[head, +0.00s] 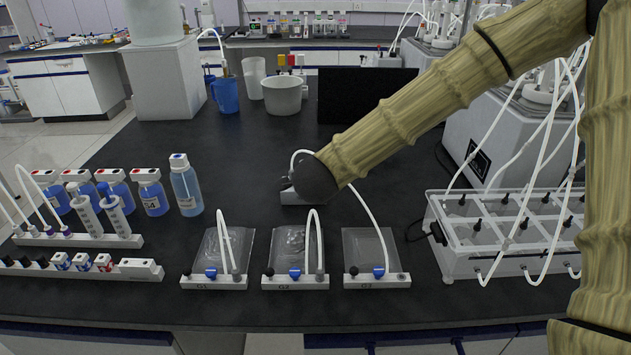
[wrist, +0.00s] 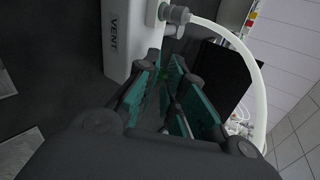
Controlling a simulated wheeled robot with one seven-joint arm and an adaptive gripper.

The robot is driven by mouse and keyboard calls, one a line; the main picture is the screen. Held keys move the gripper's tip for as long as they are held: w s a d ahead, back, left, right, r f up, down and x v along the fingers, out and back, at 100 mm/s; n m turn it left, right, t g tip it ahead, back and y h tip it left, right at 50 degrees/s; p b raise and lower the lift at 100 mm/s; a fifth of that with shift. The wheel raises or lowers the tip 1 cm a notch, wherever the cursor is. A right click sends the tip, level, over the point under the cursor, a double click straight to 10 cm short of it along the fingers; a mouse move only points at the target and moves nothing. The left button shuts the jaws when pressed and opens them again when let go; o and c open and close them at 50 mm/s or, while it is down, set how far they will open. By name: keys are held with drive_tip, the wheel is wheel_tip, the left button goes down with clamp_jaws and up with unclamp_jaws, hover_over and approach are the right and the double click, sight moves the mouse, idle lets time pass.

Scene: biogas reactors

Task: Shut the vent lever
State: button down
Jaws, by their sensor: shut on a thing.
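The white vent block (wrist: 116,40), labelled VENT, fills the top left of the wrist view. In the head view the vent block (head: 297,198) lies mid-bench, partly covered by the dark end of my arm. A grey fitting (wrist: 175,14) with a white tube stands on the block. My gripper (wrist: 172,98), with teal finger pads, is right against the block and shut on the vent lever. The lever itself is mostly hidden between the pads, so its angle cannot be told. In the head view my gripper is hidden behind the arm end.
Gas bags in white holders (head: 295,282) lie along the front of the bench. Blue-liquid bottles (head: 186,190) stand left. A clear compartment box (head: 500,240) with tubes is right. A black panel (head: 350,96) stands behind. Bench between bottles and vent block is clear.

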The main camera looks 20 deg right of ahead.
idle(0.4)
drive_tip(key=c, duration=1.5)
unclamp_jaws()
drive_tip(key=shift+o, duration=0.2)
drive_tip(key=v, duration=1.2)
